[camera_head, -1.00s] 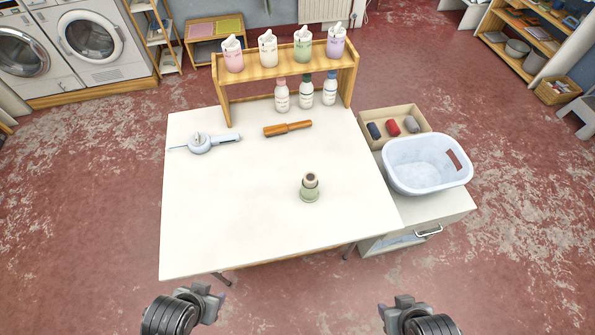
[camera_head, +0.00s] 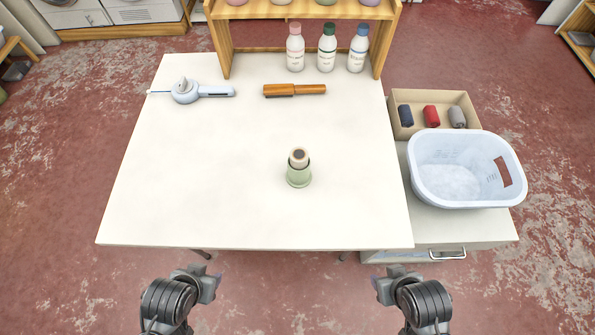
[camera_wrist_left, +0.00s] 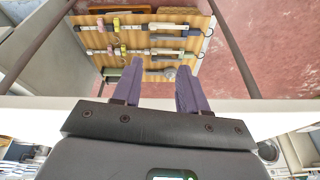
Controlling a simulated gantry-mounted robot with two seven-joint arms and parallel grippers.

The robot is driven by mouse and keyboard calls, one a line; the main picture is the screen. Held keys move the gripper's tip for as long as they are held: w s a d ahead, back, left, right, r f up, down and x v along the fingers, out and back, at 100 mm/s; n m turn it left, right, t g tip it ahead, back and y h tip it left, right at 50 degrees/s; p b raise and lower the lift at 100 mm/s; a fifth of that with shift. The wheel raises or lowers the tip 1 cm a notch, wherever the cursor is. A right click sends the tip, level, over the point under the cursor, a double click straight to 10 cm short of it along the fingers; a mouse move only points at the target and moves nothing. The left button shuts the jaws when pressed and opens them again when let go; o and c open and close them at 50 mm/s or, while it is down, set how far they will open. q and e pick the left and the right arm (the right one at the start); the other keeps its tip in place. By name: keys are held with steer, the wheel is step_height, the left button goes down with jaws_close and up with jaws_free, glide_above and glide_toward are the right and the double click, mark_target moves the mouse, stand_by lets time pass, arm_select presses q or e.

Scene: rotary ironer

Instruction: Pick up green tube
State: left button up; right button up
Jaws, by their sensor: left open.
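A small pale green piece with a tan, dark-centred top (camera_head: 298,168) stands upright on the white table (camera_head: 200,190), right of its middle. On the wooden rack, only the bottom of a green container (camera_head: 325,2) shows at the top edge; I cannot tell which one is the green tube. My left gripper (camera_head: 215,283) is in front of the table's near edge, empty. Its two purple fingers (camera_wrist_left: 160,66) stand apart in the left wrist view, over the area beneath the tabletop. My right gripper (camera_head: 378,284) is before the near edge too; its finger opening is unclear.
The wooden rack (camera_head: 222,50) at the back has bottles (camera_head: 327,48) beneath it. A pale blue tool (camera_head: 190,92) and a wooden-handled brush (camera_head: 294,90) lie on the table. A white basket (camera_head: 428,195) and a box of rolls (camera_head: 398,103) stand at right. The front left tabletop is clear.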

arm_select(q)
steer(key=shift+d+r, duration=0.1)
steer(key=shift+d, duration=0.1)
steer(key=o, duration=0.9)
steer(key=shift+w+d, duration=0.1)
steer(key=shift+d, duration=0.1)
